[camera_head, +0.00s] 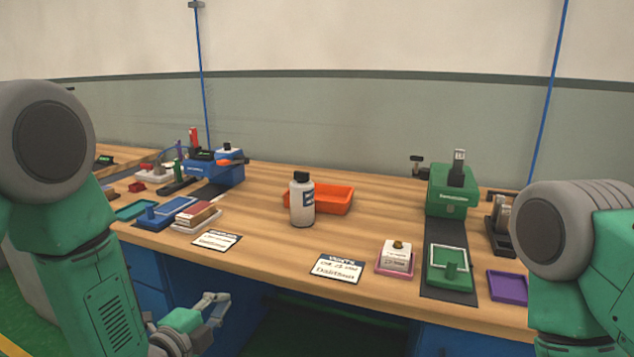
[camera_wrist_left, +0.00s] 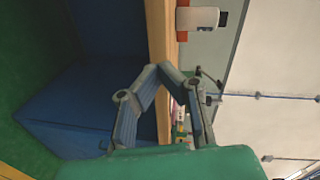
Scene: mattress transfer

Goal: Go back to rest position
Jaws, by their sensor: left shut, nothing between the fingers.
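My left gripper (camera_head: 214,305) hangs in front of the workbench's front edge, below the tabletop, in the head view. It holds nothing. In the left wrist view its two grey fingers (camera_wrist_left: 157,68) come together at the tips with nothing between them. My right arm enters at the right edge of the head view, but its gripper is out of view. A white bottle with a black cap (camera_head: 302,202) stands upright on the workbench (camera_head: 255,245), apart from my left gripper. The bottle also shows on its side in the left wrist view (camera_wrist_left: 198,19).
An orange tray (camera_head: 335,199) sits behind the bottle. A blue device (camera_head: 222,173), trays and small items crowd the bench's left. A green device (camera_head: 452,192), a pink tray and a purple tray (camera_head: 507,287) stand right. Two label cards lie along the front edge. Blue cabinets are below.

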